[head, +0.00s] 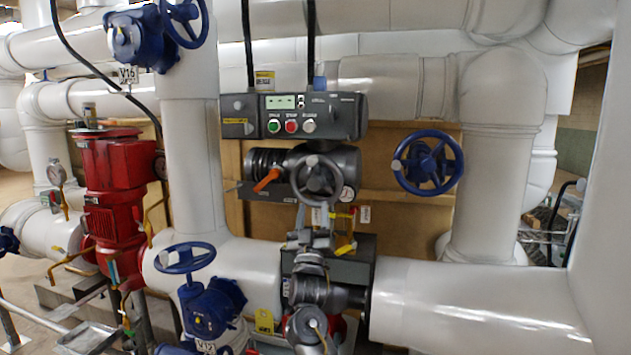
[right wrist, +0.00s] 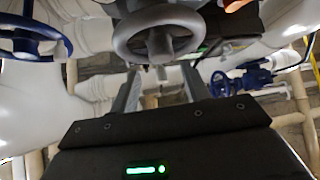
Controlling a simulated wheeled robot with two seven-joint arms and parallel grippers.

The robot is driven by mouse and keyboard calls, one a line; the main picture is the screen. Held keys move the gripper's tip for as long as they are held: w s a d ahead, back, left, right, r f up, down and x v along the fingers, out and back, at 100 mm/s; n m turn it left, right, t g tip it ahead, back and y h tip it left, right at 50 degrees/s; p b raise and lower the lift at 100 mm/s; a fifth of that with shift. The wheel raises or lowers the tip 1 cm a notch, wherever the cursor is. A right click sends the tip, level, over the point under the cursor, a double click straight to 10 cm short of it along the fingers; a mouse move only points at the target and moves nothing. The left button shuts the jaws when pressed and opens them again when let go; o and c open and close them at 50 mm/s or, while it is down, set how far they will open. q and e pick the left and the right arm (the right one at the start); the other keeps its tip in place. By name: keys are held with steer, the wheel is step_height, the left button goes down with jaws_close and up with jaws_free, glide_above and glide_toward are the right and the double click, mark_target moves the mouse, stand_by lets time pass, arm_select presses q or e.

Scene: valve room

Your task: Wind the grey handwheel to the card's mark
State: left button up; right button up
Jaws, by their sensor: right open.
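The grey handwheel (head: 318,178) sits on the front of a dark actuator below the control box, facing me. It also shows at the top of the right wrist view (right wrist: 158,35). A light knob (head: 311,161) shows on its rim. My right gripper (head: 318,236) is just below the wheel, pointing up at it. In the right wrist view its two fingers (right wrist: 160,90) stand apart with nothing between them, below the wheel rim. My left gripper is not in view.
A control box (head: 308,116) with green, red and white buttons is above the wheel. An orange lever (head: 267,180) is left of it. A blue handwheel (head: 428,163) is to the right. A red pump (head: 115,180) stands left. White pipes surround this space.

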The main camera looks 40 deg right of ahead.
mark_target(316, 175)
steer(key=p+x, duration=0.4)
steer(key=x, duration=0.6)
steer(key=shift+w+d+r, duration=0.15)
steer(key=shift+w+r, duration=0.05)
steer(key=shift+w, duration=0.1)
steer(key=c, duration=1)
